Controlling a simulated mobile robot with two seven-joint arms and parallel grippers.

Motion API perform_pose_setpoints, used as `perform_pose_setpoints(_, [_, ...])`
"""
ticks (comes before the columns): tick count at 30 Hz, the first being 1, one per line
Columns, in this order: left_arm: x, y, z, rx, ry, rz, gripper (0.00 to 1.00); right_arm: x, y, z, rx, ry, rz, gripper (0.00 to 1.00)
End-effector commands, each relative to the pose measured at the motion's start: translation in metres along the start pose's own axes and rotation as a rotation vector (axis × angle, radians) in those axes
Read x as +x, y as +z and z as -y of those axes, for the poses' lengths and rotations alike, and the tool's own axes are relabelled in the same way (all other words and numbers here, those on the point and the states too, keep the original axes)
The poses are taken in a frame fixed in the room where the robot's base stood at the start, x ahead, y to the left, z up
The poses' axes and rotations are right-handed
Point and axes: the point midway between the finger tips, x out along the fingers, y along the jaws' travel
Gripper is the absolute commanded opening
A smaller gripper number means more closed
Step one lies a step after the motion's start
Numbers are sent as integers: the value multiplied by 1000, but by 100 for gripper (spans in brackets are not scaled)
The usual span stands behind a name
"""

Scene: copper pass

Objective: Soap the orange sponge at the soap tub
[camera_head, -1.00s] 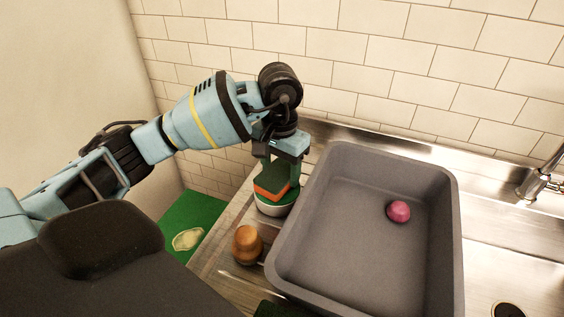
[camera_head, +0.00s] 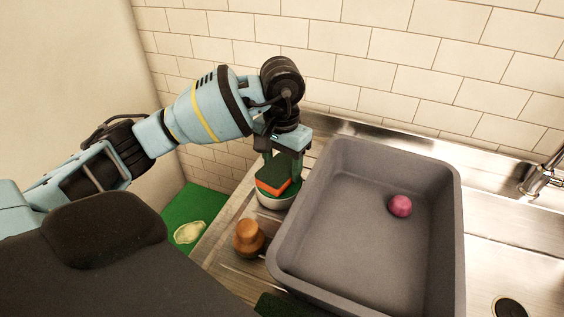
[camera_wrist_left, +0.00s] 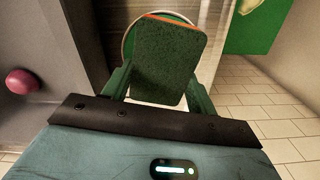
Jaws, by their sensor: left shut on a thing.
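The orange sponge (camera_head: 271,188) has a dark green scouring side facing up; that side fills the middle of the left wrist view (camera_wrist_left: 168,62). My left gripper (camera_head: 282,172) points down and is shut on the sponge, one finger on each side. The soap tub (camera_head: 276,203) is a round pale bowl directly under the sponge, and its rim shows around the sponge in the left wrist view (camera_wrist_left: 127,42). The sponge covers most of the tub's opening, and I cannot tell whether it touches the soap. My right gripper is not in view.
A grey basin (camera_head: 365,240) stands right beside the tub, with a pink ball (camera_head: 400,206) inside. A brown wooden knobbed object (camera_head: 248,238) stands just in front of the tub. A green surface (camera_head: 205,203) with a pale item (camera_head: 188,232) lies left. The tap (camera_head: 540,180) is far right.

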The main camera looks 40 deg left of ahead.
Motion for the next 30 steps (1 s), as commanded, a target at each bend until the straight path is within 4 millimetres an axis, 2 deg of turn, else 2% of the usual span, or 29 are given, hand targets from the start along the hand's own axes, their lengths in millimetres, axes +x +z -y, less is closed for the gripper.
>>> perform_pose_setpoints(30, [10,0,0,0,0,0,39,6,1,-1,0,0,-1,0])
